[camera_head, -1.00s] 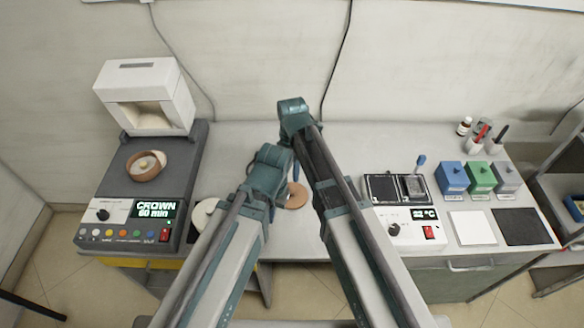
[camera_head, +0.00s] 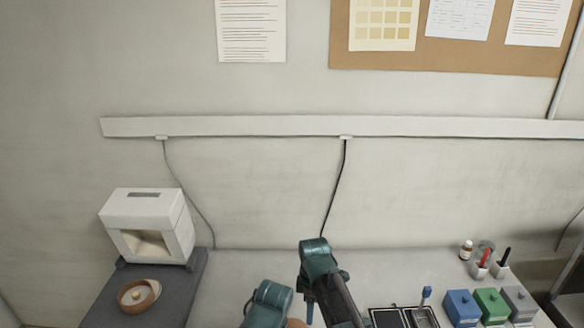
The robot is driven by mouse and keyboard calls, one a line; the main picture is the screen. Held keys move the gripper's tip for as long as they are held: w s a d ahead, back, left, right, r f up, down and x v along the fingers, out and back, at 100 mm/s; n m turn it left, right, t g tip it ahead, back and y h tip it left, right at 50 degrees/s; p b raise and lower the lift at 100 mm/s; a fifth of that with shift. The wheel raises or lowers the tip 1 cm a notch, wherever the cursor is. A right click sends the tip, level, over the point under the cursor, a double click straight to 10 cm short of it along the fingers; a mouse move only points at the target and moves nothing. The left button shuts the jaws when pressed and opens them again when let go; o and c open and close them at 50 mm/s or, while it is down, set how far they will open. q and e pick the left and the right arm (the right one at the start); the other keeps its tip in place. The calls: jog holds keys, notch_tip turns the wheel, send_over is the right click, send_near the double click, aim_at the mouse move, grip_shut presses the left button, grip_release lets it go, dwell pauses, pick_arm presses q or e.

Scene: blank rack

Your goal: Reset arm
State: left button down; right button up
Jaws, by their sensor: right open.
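My right arm (camera_head: 318,262) rises from the bottom edge, right of centre, with its teal joint in front of the back of the worktop. A small blue part of my right gripper (camera_head: 310,312) shows below that joint, near the bottom edge. It is open and I see nothing held in it. My left arm (camera_head: 268,300) shows only as a teal joint at the bottom centre. Its gripper is not visible. The two arms are close together but apart in the picture.
The worktop (camera_head: 250,262) runs along the wall. A white box-shaped device (camera_head: 150,222) and a round brown dish (camera_head: 138,295) stand on a dark base at left.

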jog(key=s+d+m, duration=0.9)
jog(key=d+m, duration=0.3)
jog(key=m, duration=0.5)
jog(key=s+a+n+h, duration=0.1)
jog(key=s+a+n, duration=0.3)
jog(key=a, duration=0.7)
jog(key=shift+s, duration=0.7)
